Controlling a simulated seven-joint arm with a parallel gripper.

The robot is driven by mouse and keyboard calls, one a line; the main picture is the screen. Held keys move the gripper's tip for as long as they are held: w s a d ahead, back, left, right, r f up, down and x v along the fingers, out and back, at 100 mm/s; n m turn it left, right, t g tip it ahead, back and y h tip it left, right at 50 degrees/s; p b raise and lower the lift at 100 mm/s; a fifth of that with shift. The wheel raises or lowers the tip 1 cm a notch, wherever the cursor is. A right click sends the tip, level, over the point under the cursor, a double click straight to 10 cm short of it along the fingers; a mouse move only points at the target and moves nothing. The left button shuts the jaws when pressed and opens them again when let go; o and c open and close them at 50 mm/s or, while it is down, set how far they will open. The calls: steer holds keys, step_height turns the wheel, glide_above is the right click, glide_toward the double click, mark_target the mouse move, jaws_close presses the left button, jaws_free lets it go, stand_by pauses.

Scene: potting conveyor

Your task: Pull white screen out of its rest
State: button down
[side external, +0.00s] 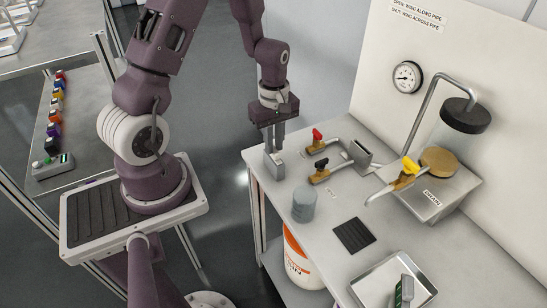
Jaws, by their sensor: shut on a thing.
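My gripper (274,148) points straight down at the far left corner of the white bench. Its fingers are shut on a thin thing at the small grey rest (274,168), which I take to be the white screen. The screen is mostly hidden between the fingers and too small to make out clearly. The rest is a light grey block standing on the bench top. I cannot tell whether the screen is still seated in it.
Right of the rest are a red-handled valve (317,137), a black-handled valve (320,170) and pipework. A yellow-handled valve (409,168) adjoins the drain box.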

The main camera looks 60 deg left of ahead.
steer(key=shift+r, duration=3.2)
steer(key=shift+r, duration=0.15)
steer(key=shift+r, duration=1.35)
steer(key=shift+r, duration=0.1)
step_height(320, 180, up, 7)
